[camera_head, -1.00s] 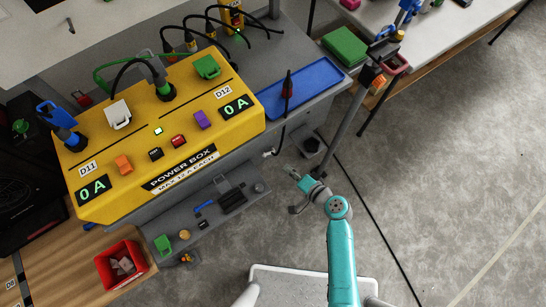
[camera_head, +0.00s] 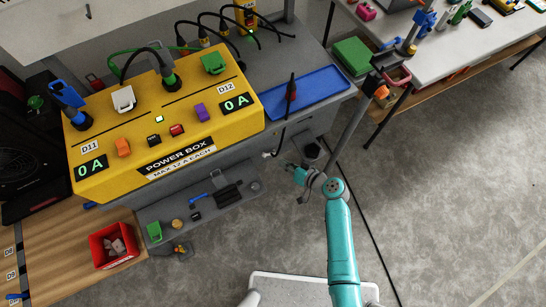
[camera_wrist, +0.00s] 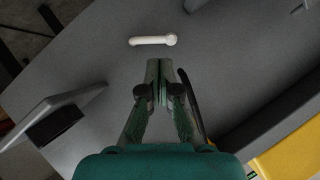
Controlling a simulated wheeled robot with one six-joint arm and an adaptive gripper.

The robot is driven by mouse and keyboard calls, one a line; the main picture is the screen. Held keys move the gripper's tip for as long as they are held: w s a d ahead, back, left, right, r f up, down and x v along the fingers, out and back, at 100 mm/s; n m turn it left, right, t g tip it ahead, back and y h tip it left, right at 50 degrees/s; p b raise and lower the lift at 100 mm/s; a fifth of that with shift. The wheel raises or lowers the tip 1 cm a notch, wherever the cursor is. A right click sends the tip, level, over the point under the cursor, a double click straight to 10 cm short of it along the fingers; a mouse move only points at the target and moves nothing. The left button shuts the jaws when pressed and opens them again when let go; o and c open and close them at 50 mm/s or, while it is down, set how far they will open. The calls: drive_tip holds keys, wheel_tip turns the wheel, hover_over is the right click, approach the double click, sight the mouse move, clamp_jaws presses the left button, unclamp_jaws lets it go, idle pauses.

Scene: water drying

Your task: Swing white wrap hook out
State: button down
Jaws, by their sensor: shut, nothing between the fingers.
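The white wrap hook (camera_wrist: 153,40) shows in the wrist view as a short white bar with a round knob at its right end. It lies flat along a grey panel (camera_wrist: 225,65), just beyond my fingertips, with a small gap in the picture. My gripper (camera_wrist: 160,66) is shut and empty, its fingers pointing toward the hook. In the head view my gripper (camera_head: 289,168) is beside the grey bench side, below a small white piece (camera_head: 267,154) that appears to be the hook. Whether the fingertips touch the panel cannot be told.
The yellow power box (camera_head: 165,130) stands on the bench, with a blue tray (camera_head: 310,92) to its right. A black cable hangs from the bench near my gripper. Floor farther right is clear.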

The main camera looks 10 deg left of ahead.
sight(268, 155)
drive_tip(key=x, duration=0.6)
drive_tip(key=shift+w+a+f, duration=0.15)
drive_tip(key=shift+w+a, duration=0.1)
